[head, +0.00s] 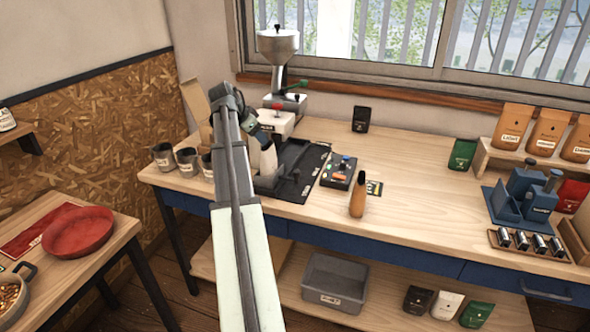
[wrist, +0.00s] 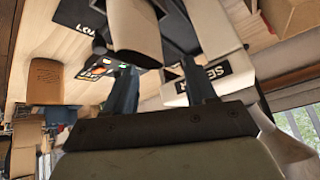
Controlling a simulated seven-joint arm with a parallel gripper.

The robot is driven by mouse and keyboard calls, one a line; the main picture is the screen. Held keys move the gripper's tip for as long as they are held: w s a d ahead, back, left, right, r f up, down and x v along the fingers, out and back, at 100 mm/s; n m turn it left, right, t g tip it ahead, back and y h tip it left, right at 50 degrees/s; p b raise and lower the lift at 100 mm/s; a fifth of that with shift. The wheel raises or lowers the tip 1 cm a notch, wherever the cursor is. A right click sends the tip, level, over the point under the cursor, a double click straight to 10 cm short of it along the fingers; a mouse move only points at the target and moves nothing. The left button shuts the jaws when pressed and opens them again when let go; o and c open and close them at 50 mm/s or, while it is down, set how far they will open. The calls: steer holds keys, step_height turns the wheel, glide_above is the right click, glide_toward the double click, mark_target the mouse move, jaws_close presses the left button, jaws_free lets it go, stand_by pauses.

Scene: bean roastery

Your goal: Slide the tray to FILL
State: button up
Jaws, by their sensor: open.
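A black station mat (head: 303,175) with small white labels lies on the bench, and a dark grey tray (head: 268,184) appears to sit at its left side. I cannot make out the FILL label.
A filling machine with a metal hopper (head: 277,45) stands behind the mat. Several dark cups (head: 187,160) stand left of my arm. A control box (head: 339,172) and an orange-brown bottle (head: 358,196) stand right of the mat.

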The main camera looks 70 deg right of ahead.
mark_target(296, 171)
steer(key=s+a+r+m+g+y, duration=0.1)
steer(key=s+a+m+y, duration=0.15)
steer(key=s, duration=0.65)
steer(key=shift+y, duration=0.45)
steer(key=x, duration=1.4)
steer(key=shift+s+d+r, duration=0.1)
steer(key=shift+s, duration=0.05)
jaws_close()
